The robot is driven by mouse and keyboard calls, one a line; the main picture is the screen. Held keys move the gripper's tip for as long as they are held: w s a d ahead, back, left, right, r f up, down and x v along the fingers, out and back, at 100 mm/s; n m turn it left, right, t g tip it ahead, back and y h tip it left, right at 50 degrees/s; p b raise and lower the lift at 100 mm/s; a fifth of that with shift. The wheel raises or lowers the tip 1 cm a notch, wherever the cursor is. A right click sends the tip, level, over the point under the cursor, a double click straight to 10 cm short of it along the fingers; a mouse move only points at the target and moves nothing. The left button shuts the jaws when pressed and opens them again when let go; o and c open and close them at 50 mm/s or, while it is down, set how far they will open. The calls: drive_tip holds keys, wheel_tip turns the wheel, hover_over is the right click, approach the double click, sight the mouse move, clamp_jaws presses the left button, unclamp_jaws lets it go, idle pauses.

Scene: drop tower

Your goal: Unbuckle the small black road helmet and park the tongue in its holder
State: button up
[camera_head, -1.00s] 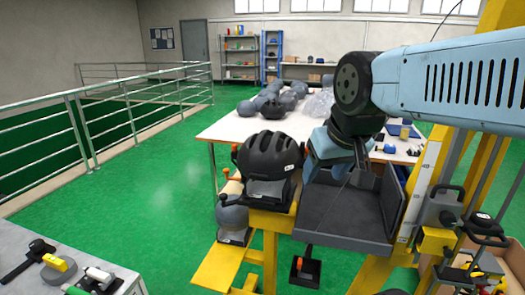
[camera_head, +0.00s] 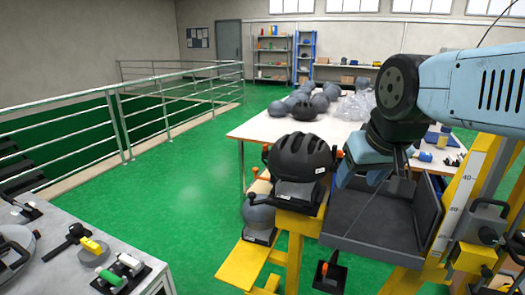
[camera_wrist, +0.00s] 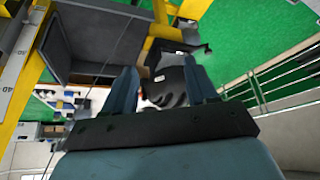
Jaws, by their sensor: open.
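The black road helmet (camera_head: 298,156) sits upright on a grey base on the yellow frame, left of the grey tray in the head view. It also shows in the wrist view (camera_wrist: 171,86), between and beyond my two fingers. My gripper (camera_wrist: 160,80) is open and empty, its fingers wide apart. In the head view my gripper (camera_head: 362,168) hangs to the right of the helmet, apart from it, near the tray. I cannot make out the strap, the buckle, the tongue or its holder.
A grey tray (camera_head: 370,222) with an upright side wall stands right of the helmet. A grey headform (camera_head: 258,216) sits lower left. A white table (camera_head: 250,128) with helmets stands behind. A bench with tools (camera_head: 75,262) is at the front left.

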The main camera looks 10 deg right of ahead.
drive_tip(key=shift+c, duration=0.3)
drive_tip(key=shift+w+r, duration=0.1)
drive_tip(key=shift+r, duration=0.05)
drive_tip(key=w+a+r+m+g, duration=0.1)
drive_tip(key=w+r+m, duration=0.5)
drive_tip(key=w, duration=0.5)
drive_tip(key=m+g, duration=0.5)
drive_tip(key=m, duration=1.3)
hover_over(265, 144)
wheel_tip(265, 144, down, 7)
drive_tip(key=shift+s+d+f, duration=0.1)
drive_tip(key=shift+f, duration=5.75)
